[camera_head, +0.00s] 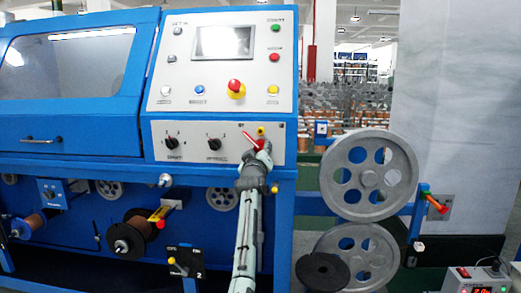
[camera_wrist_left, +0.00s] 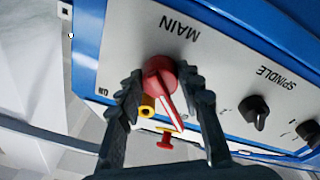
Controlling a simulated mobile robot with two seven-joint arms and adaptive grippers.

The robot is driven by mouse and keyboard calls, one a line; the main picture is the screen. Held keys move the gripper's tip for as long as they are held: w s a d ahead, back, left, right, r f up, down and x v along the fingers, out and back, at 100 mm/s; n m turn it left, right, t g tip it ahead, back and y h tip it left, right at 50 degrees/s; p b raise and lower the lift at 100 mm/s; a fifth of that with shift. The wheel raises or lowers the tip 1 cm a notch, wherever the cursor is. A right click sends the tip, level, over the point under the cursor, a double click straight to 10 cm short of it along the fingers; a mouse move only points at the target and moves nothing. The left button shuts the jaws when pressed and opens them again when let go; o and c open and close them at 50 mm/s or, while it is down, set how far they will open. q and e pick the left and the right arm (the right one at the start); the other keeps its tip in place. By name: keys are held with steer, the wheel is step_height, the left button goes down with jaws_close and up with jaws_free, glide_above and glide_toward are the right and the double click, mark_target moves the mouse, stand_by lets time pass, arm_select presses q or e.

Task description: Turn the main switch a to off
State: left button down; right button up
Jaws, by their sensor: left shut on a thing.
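The main switch is a red rotary knob with a white line on its pointer, on the grey lower panel of the blue machine. In the head view the red switch (camera_head: 250,138) shows partly, with its lever slanting up and to the left. In the left wrist view the red switch (camera_wrist_left: 158,75) sits below the upside-down word MAIN, its pointer toward the lower right. My left gripper (camera_head: 262,150) is at the switch; in the wrist view its dark fingers (camera_wrist_left: 162,85) lie on both sides of the knob, shut on it. My right gripper is not in view.
A black SPINDLE knob (camera_wrist_left: 254,112) is beside the switch. In the wrist view a yellow part (camera_wrist_left: 147,106) and a red-capped part (camera_wrist_left: 165,140) lie close to the fingers. A red-and-yellow emergency button (camera_head: 235,88) is above. Grey pulleys (camera_head: 368,176) stand to the right.

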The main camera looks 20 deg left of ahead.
arm_select(q)
steer(key=shift+r, duration=0.1)
steer(key=c, duration=1)
jaws_free()
steer(key=shift+s, duration=0.15)
steer(key=v, duration=1.1)
steer(key=shift+s+f, duration=0.2)
steer(key=shift+s, duration=0.15)
steer(key=shift+d, duration=0.1)
